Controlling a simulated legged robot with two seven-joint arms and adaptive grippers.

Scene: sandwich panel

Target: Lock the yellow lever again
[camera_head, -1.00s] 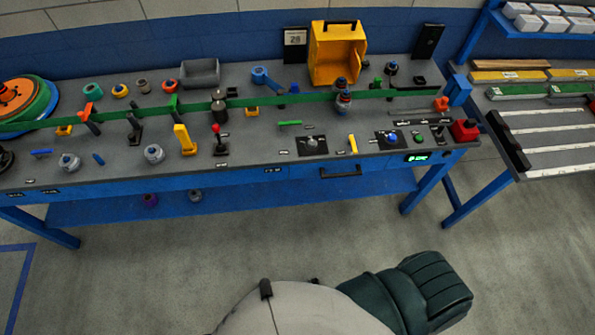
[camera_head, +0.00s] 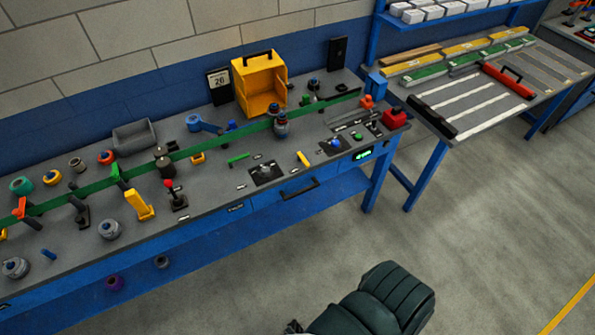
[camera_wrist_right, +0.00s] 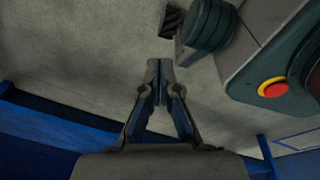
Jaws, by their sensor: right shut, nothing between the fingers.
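A yellow lever (camera_head: 140,205) stands tilted near the front edge of the grey bench panel (camera_head: 215,200), left of a lever with a red knob (camera_head: 170,185). A smaller yellow handle (camera_head: 303,159) sits further right, between two black plates. I cannot tell from the view whether either is locked. My right gripper (camera_wrist_right: 160,80) is shut and empty in the right wrist view, over grey floor and apart from the bench. The head view shows neither gripper.
A green strip (camera_head: 205,146) runs along the panel. A yellow box (camera_head: 260,85) stands at the back and a red block (camera_head: 393,117) at the right end. A second bench with a red-handled bar (camera_head: 508,80) stands at right. Open floor (camera_head: 480,230) lies in front.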

